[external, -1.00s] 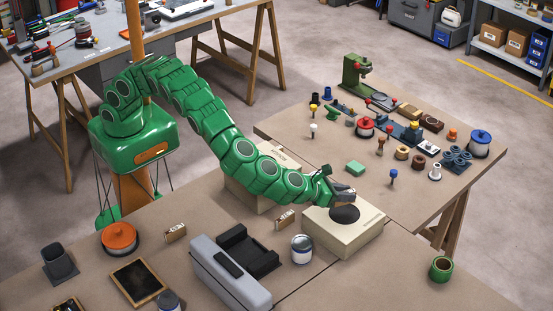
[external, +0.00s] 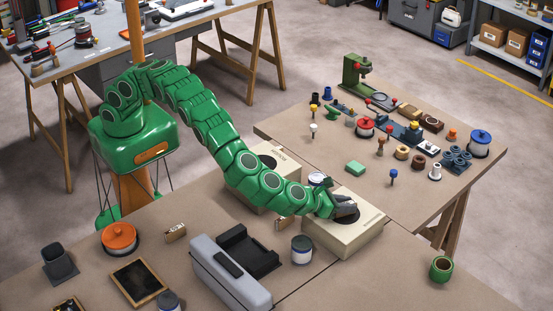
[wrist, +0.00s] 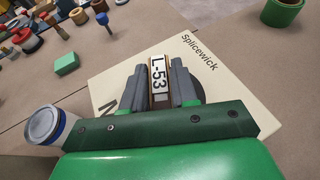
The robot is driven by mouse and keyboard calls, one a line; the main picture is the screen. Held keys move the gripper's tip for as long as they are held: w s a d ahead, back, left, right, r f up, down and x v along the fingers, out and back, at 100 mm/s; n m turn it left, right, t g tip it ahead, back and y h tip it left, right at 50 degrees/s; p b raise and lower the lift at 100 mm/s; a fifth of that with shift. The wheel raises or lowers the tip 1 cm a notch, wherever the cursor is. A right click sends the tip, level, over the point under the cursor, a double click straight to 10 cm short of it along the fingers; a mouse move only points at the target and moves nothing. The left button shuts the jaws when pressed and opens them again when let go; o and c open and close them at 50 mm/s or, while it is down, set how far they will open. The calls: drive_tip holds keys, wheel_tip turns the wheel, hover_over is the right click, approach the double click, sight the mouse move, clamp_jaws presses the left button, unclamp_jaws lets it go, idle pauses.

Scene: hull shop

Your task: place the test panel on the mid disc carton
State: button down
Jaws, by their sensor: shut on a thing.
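My gripper (wrist: 160,85) is shut on the test panel (wrist: 157,80), a small tan block with a white label reading L-53. The panel is held over a cream carton (wrist: 225,60) printed "Splicewick", and a dark disc on the carton's top shows partly behind the jaws. In the external view my gripper (external: 345,205) is low over this carton (external: 345,238); whether the panel touches it cannot be told. A second cream carton (external: 285,157) with a dark disc stands behind my arm and is partly covered by it.
A white and blue can (wrist: 44,125) stands close beside my gripper. Another can (external: 301,250) stands near the carton's front left. A grey case (external: 228,275), a labelled block (external: 175,233) and an orange tin (external: 119,237) are further left. A green block (external: 355,168) lies behind.

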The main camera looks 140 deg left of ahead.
drive_tip(key=c, duration=0.9)
unclamp_jaws()
drive_tip(key=shift+d+r, duration=0.1)
drive_tip(key=shift+r, duration=0.05)
drive_tip(key=v, duration=1)
drive_tip(key=shift+d+r, duration=0.25)
drive_tip(key=shift+s+d+r, duration=0.15)
drive_tip(key=shift+s+d, duration=0.15)
drive_tip(key=shift+d, duration=0.2)
